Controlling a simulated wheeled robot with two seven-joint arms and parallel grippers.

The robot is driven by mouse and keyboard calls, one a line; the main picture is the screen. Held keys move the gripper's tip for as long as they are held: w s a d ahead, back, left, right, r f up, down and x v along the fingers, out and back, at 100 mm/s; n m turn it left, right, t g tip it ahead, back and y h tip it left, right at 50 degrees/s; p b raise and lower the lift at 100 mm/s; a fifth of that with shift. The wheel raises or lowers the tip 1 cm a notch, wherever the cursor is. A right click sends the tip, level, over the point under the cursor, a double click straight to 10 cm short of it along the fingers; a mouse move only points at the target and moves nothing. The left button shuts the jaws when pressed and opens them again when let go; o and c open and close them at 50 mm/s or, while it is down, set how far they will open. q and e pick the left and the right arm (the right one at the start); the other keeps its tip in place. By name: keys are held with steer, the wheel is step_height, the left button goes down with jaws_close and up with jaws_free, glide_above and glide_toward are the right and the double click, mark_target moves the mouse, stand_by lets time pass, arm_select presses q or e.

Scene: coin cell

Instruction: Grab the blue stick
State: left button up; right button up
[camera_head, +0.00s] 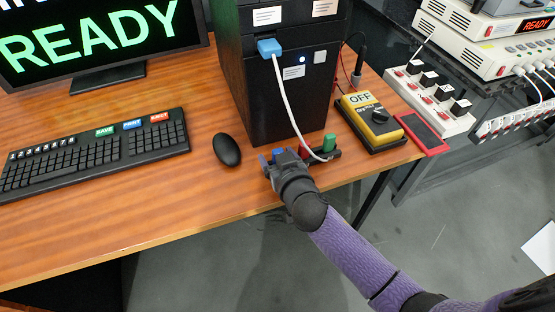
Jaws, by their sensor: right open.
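A small blue piece (278,153), which looks like the blue stick, shows at the tip of my right gripper (274,158). It sits at the left end of a dark holder (333,155) at the table's front edge. A green stick (329,142) stands at the right of this holder, and a red piece (303,148) shows between them. My right gripper is open and close to the blue piece; its fingers partly hide it, so I cannot tell whether they touch. My left gripper is not in view.
A black tower (262,100) stands behind the holder, with a white cable (288,105) hanging in front. A mouse (227,150) and keyboard (95,153) lie left. The front-left wooden table (130,215) is clear.

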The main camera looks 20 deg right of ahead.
steer(key=shift+c, duration=1.9)
jaws_close()
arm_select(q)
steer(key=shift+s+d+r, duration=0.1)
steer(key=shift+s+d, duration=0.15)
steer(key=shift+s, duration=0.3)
